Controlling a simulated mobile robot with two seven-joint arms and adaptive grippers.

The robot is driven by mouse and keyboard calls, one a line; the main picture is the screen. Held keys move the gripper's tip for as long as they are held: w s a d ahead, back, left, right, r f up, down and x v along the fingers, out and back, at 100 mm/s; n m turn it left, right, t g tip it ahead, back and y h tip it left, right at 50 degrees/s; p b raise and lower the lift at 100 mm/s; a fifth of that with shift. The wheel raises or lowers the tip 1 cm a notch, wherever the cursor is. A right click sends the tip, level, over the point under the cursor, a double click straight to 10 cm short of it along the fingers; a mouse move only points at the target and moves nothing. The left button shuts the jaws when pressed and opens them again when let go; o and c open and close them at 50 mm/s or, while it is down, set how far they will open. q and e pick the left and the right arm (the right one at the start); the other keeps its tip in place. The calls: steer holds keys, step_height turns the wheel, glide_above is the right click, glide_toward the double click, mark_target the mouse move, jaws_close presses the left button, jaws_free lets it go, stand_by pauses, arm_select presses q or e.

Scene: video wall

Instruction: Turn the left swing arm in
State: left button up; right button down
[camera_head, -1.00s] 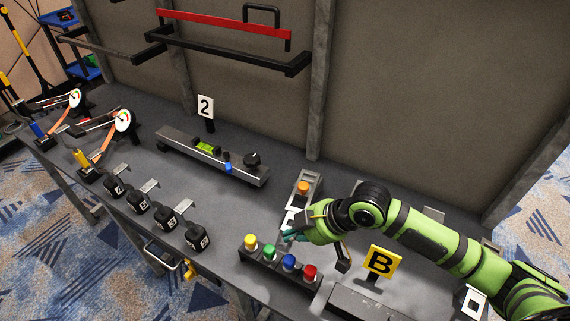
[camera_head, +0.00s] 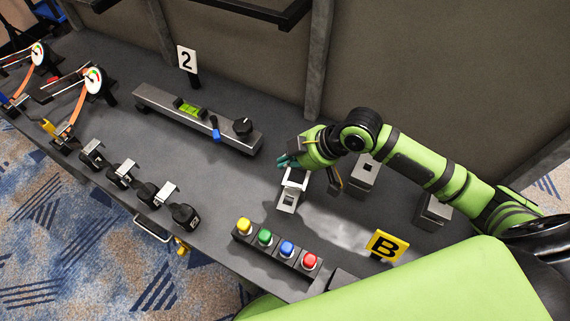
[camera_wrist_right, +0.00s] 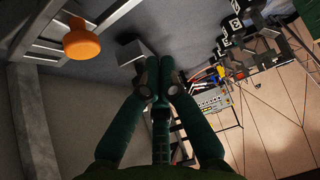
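No part is marked clearly as the left swing arm, so I cannot tell which it is. A black bar bracket (camera_head: 250,12) crosses the wall at the top of the head view, cut off by the edge. My right gripper (camera_head: 284,162) is over the bench, at the far end of a pale metal frame (camera_head: 290,200). In the right wrist view its dark green fingers (camera_wrist_right: 160,85) are together at the tips, with nothing seen between them. An orange knob (camera_wrist_right: 82,42) is left of the fingers there. My left gripper is not in view.
A button row (camera_head: 275,250) stands at the bench front. A yellow B sign (camera_head: 386,246) is to its right. A rail with a green level (camera_head: 190,108) and black dial is behind. Gauges (camera_head: 94,80) and black clamp blocks (camera_head: 152,195) stand left. Bare bench lies in the middle.

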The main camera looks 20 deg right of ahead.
steer(key=p+x, duration=0.1)
steer(key=x, duration=0.7)
steer(key=shift+w+a+f, duration=0.15)
steer(key=shift+w+a, duration=0.05)
steer(key=s+d+p, duration=0.1)
steer(key=d, duration=0.1)
steer(key=shift+s+d+f+p, duration=0.1)
steer(key=shift+s+d+p, duration=0.2)
steer(key=shift+s+p, duration=0.05)
steer(key=shift+s+d, duration=0.25)
steer(key=shift+d, duration=0.05)
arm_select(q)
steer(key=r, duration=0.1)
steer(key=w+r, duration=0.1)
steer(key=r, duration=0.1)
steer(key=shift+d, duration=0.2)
arm_select(e)
steer(key=shift+f, duration=0.1)
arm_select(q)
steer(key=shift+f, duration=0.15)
arm_select(e)
steer(key=shift+s+d, duration=0.1)
steer(key=shift+d, duration=0.05)
